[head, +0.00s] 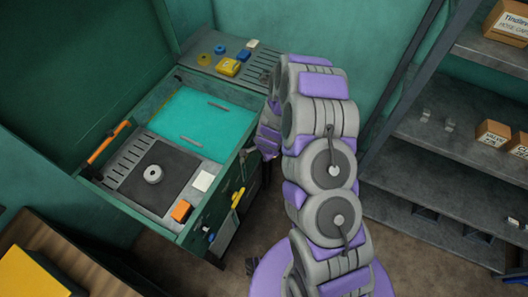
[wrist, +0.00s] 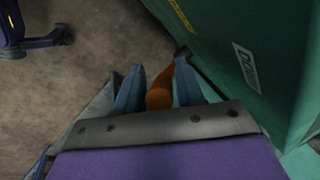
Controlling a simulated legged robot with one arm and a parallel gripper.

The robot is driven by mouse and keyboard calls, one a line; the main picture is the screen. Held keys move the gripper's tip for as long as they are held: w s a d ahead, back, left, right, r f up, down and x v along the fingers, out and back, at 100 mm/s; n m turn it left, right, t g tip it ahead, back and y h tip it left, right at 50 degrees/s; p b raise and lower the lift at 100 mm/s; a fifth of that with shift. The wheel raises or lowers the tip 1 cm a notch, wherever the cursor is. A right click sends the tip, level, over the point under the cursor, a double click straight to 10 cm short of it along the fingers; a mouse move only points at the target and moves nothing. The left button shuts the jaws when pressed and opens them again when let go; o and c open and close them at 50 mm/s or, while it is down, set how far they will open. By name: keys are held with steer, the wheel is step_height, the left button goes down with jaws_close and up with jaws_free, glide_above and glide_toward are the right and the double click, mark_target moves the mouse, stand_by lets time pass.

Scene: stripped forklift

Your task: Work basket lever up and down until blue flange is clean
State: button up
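The green washer cabinet (head: 190,235) stands left of my arm in the head view, with teal liquid (head: 205,122) in its open basin. Two thin bars show at the liquid's surface. I cannot make out a blue flange in the liquid; a small blue round part (head: 220,49) lies on the back ledge. My gripper (wrist: 160,85) is low beside the cabinet's right side, its fingertips hidden in the head view. In the wrist view its two blue-grey fingers sit on either side of an orange handle (wrist: 160,95), apparently the basket lever, which fills the gap between them.
A grey ring (head: 153,174) lies on a dark pad at the front. An orange block (head: 181,210) and a white block (head: 203,181) sit nearby. Yellow parts (head: 228,67) lie on the back ledge. Shelving (head: 430,150) with boxes stands right. Open floor (wrist: 60,100) lies beside the cabinet.

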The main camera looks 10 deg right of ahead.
steer(key=shift+o, duration=1)
steer(key=shift+a, duration=0.1)
steer(key=shift+r, duration=0.15)
steer(key=p+v, duration=0.2)
steer(key=v, duration=1.5)
steer(key=shift+p, duration=0.4)
steer(key=shift+w+a+r, duration=0.1)
steer(key=shift+a, duration=0.05)
